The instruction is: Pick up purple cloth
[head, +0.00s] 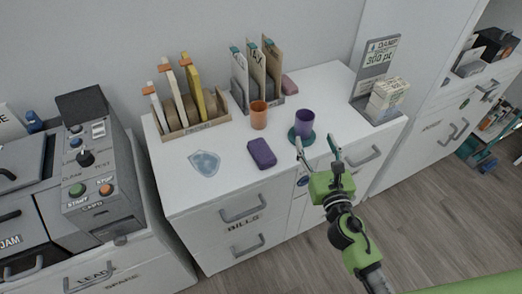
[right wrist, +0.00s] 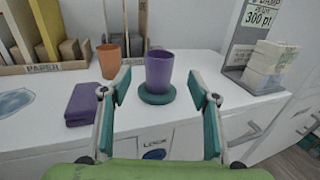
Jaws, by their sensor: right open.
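The purple cloth (head: 262,153) is a folded, rounded block lying flat on the white desk top near its front edge. It also shows in the right wrist view (right wrist: 88,103), left of my right gripper's left finger. My right gripper (head: 319,148) is open and empty in front of the desk's front edge, to the right of the cloth. In the right wrist view its two teal-padded fingers (right wrist: 160,115) stand wide apart, with a purple cup (right wrist: 159,70) on a teal coaster (right wrist: 157,95) beyond and between them. My left gripper is not in view.
An orange cup (head: 259,115) stands behind the cloth. A blue-grey shield-shaped piece (head: 204,163) lies to its left. File racks (head: 197,127) line the back. A sign stand with stacked cards (head: 388,95) is at right. A control box (head: 100,190) stands at left.

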